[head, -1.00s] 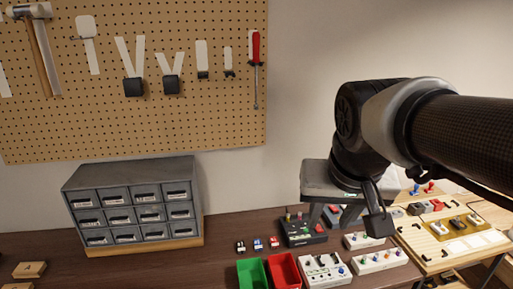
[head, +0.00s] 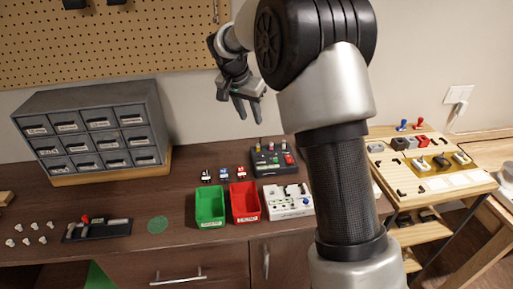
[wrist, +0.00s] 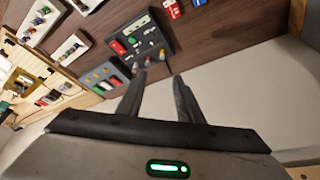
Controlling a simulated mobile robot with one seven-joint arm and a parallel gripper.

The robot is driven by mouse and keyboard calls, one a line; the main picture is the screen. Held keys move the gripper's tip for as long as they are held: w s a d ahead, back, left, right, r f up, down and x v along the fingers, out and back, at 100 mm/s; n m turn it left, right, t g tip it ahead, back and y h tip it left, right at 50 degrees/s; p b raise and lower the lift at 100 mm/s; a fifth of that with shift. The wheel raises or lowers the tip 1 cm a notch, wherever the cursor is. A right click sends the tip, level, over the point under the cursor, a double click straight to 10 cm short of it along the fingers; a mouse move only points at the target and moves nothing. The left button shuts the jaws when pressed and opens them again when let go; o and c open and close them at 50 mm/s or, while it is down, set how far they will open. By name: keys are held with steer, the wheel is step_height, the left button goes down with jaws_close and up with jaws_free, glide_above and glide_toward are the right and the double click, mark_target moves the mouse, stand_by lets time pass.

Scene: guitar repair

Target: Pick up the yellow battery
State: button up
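I cannot make out a yellow battery in either view. Three small upright blocks, black (head: 206,176), blue (head: 224,173) and red (head: 241,172), stand in a row on the dark bench; they may be batteries, but none looks yellow. My gripper (head: 247,112) is high above the back of the bench, in front of the wall, with its fingers pointing down. In the wrist view my gripper (wrist: 159,78) is open, with two dark fingers apart and nothing between them.
Green bin (head: 210,207) and red bin (head: 244,203) sit at the bench front. A black pedal (head: 272,162) and white pedal (head: 288,201) are beside them. A drawer cabinet (head: 95,125) stands left. A wooden board with parts (head: 400,185) is at right.

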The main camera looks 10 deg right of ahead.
glide_above(258, 144)
steer(key=s+a, duration=0.1)
steer(key=s, duration=0.1)
step_height(258, 144, down, 9)
steer(key=shift+s+f, duration=0.1)
steer(key=shift+f, duration=0.05)
steer(key=shift+a+x, duration=0.15)
steer(key=shift+x, duration=1.3)
steer(key=shift+a+x, duration=0.2)
steer(key=shift+x, duration=1.2)
jaws_close()
